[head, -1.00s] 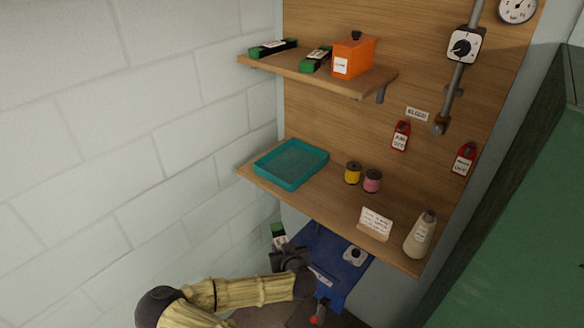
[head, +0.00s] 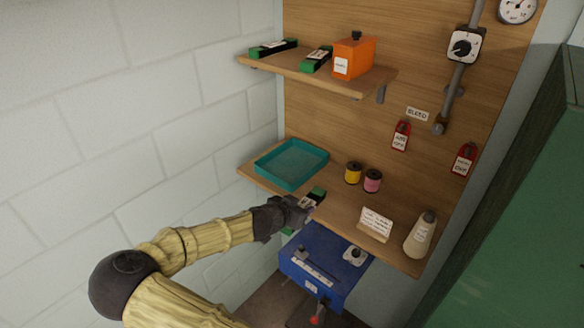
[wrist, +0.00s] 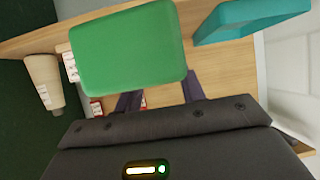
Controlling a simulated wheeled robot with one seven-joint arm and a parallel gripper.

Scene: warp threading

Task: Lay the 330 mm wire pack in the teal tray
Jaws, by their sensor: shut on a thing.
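My gripper (head: 302,205) is shut on a dark wire pack with green ends and a pale label (head: 318,193). I cannot read its length on the label. In the wrist view one green end of the pack (wrist: 130,45) fills the upper middle, in front of the fingers. The gripper and pack are at the front edge of the lower shelf, apart from the teal tray and to its lower right. The teal tray (head: 291,180) lies empty on the left of that shelf; its corner shows at the top right of the wrist view (wrist: 245,20).
Yellow (head: 353,172) and pink (head: 372,181) spools stand right of the tray. A card (head: 376,223) and a pale bottle (head: 420,235) are farther right. The upper shelf (head: 300,72) holds two green-ended packs and an orange box (head: 353,58). A blue box (head: 320,270) is below.

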